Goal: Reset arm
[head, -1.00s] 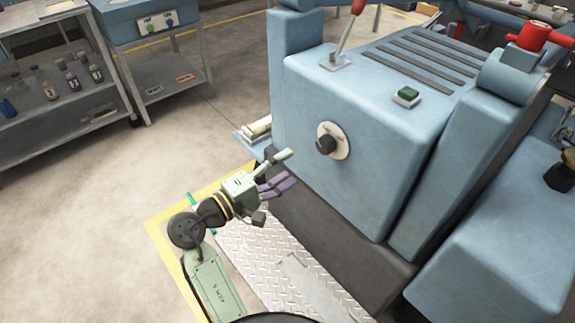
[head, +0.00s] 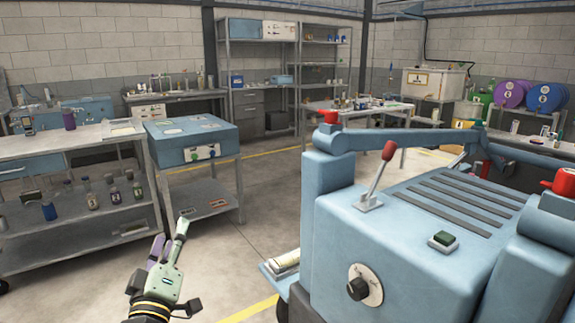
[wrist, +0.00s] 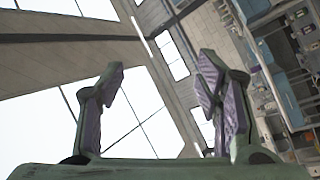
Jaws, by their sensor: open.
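My gripper (head: 168,247) is at the lower left of the head view, pointing up, with pale green and purple fingers spread apart. In the wrist view the two fingers (wrist: 160,105) stand apart with nothing between them. Past them are the ceiling and windows, with shelves at the right edge tilted in the picture. My gripper is left of the blue machine and apart from it, in front of the metal cart.
The blue machine (head: 400,250) with a red-tipped lever (head: 377,170), green button (head: 443,239) and dial (head: 364,286) fills the right. A metal cart (head: 215,192) with a blue box (head: 192,141) and a shelf of bottles (head: 90,222) stand at left. Open floor (head: 265,195) lies between.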

